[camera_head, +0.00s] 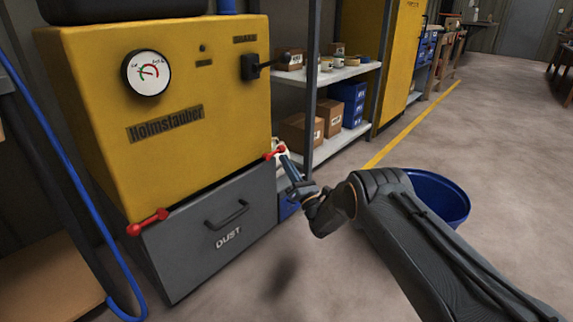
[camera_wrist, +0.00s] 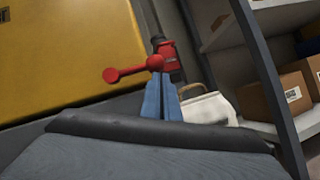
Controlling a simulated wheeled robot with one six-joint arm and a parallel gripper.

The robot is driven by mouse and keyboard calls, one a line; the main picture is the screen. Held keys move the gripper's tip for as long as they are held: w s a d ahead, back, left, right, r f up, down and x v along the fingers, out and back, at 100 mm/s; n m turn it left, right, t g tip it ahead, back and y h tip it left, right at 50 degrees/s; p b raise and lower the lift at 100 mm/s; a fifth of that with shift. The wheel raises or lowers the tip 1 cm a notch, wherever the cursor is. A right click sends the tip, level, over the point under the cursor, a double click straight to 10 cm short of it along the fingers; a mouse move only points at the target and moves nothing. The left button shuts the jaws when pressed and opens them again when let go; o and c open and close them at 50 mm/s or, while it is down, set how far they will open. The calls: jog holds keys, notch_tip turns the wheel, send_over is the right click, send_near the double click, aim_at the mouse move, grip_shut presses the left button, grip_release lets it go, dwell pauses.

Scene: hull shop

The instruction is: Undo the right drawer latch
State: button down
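The right drawer latch (camera_head: 274,153) is a red lever with a round knob, at the top right corner of the grey dust drawer (camera_head: 190,262). In the wrist view the latch (camera_wrist: 134,70) has its knob pointing left and its red hub on the right. My gripper (camera_head: 284,158) is at this latch, coming from the right. In the wrist view its blue fingers (camera_wrist: 161,84) are together, with their tips at the lever beside the hub. Contact is hard to tell. The left latch (camera_head: 148,222), also red, lies across the drawer's upper left edge.
The yellow machine (camera_head: 200,70) stands above the drawer, with a drawer handle (camera_head: 227,214) at the front. A shelf (camera_head: 335,142) with boxes stands behind my gripper. A blue tub (camera_head: 440,196) is right of it, partly behind my arm. The floor in front is clear.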

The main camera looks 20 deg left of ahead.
jog(key=shift+w+d+r, duration=0.15)
jog(key=s+d+f+p, duration=0.2)
jog(key=s+d+f, duration=0.3)
jog(key=d+f, duration=0.2)
notch_tip(320, 180, down, 3)
jog(key=shift+d+r, duration=0.2)
jog(key=shift+d, duration=0.15)
